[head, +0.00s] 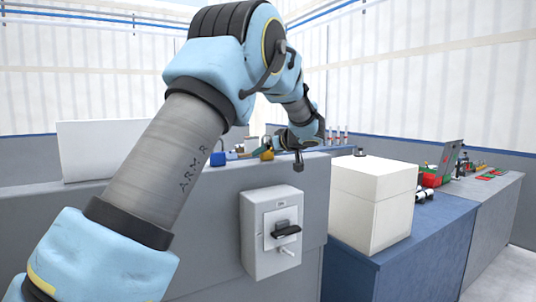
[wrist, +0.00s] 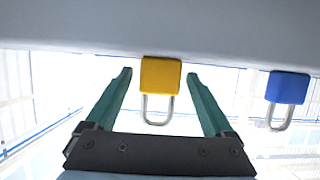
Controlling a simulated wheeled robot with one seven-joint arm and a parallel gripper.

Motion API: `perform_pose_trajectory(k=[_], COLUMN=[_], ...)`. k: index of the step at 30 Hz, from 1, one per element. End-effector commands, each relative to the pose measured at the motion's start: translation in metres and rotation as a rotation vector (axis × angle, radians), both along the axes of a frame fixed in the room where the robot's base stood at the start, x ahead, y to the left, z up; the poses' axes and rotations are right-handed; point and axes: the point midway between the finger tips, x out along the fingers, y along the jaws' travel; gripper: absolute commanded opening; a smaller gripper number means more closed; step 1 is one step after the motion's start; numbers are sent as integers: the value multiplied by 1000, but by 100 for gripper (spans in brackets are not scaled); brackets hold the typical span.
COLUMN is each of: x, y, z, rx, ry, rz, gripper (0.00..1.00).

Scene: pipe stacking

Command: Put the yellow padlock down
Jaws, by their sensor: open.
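The yellow padlock (head: 267,154) stands on top of the grey cabinet, just left of my wrist in the head view. In the wrist view, which looks upside down, the yellow padlock (wrist: 160,75) has its body against the grey surface and its shackle pointing away from it. My gripper (wrist: 158,74) is open, with one green finger on each side of the padlock. Gaps show between the fingers and the padlock body. In the head view the fingers are too small to make out.
A blue padlock (head: 218,158) stands on the cabinet top (head: 235,172), left of the yellow one. A switch box (head: 270,230) is on the cabinet front. A white box (head: 372,200) stands on the blue bench to the right.

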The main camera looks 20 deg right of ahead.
Motion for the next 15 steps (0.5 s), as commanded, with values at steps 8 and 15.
perform_pose_trajectory(k=[8,15], x=[-46,-87], y=[-10,-18], z=[16,34], rx=[-3,-1], ry=[0,0], rz=[-5,-4], gripper=[87,87])
